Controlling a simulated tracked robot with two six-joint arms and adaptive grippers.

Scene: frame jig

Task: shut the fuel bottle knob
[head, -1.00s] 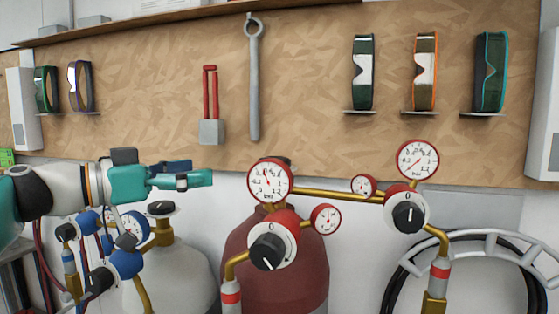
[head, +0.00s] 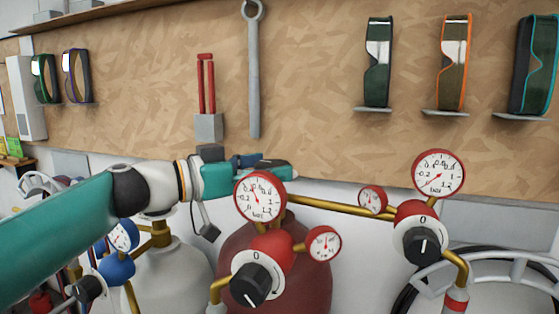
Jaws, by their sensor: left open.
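The dark red fuel bottle (head: 290,250) stands in the lower middle, partly hidden behind its red and brass regulator. A black knob (head: 251,285) sits on a white dial with a 0 at its top, and its white mark points downward, away from the 0. A second black knob (head: 420,246) is on the regulator at the right, with its mark also away from the 0. My left gripper (head: 272,166) is open and empty, above the bottle and level with the large gauge (head: 260,196), which partly hides it. My right gripper is out of view.
A brass pipe (head: 335,206) joins the two regulators, with a small gauge (head: 323,243) beside the near knob. A pale bottle (head: 175,275) with blue fittings stands at the left. Tools and goggles hang on the board behind.

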